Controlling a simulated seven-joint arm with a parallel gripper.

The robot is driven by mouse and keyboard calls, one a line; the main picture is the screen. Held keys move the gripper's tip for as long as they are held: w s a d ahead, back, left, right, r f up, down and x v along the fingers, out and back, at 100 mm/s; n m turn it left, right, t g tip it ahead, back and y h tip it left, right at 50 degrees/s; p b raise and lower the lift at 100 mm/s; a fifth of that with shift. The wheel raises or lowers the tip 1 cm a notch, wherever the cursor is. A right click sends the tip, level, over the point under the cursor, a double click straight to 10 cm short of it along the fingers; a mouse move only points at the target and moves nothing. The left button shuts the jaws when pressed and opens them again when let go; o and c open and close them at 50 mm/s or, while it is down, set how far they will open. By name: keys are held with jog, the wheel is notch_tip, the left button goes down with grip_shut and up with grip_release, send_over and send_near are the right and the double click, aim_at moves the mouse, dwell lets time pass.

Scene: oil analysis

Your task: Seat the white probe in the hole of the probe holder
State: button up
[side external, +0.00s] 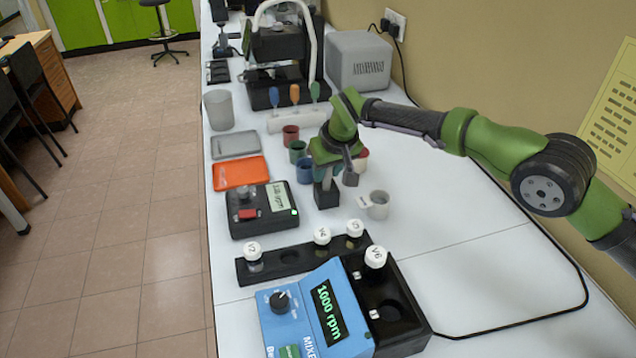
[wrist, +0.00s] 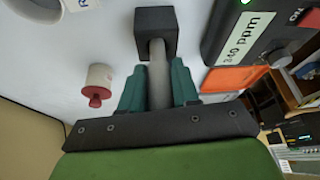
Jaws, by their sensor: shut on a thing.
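The white probe (wrist: 158,82), a pale grey-white rod in the wrist view, stands between the two teal fingers of my gripper (wrist: 157,72). My gripper is shut on it. The probe's far end meets the black, block-shaped probe holder (wrist: 146,17) at its hole. I cannot tell how deep the end sits in the hole. In the side view, my gripper (side external: 326,178) is just above the holder (side external: 326,198), which stands on the white bench. The probe is mostly hidden there by the gripper.
A pale mug (side external: 377,206) stands right of the holder. Several coloured cups, including a blue one (side external: 311,170), stand behind it. A black ppm meter (side external: 263,222) lies left. A vial rack (side external: 285,262) and blue mixer (side external: 290,318) are in front.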

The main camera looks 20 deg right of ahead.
jog(key=shift+f, duration=0.1)
jog(key=o, duration=1.4)
jog(key=shift+r, duration=3.55)
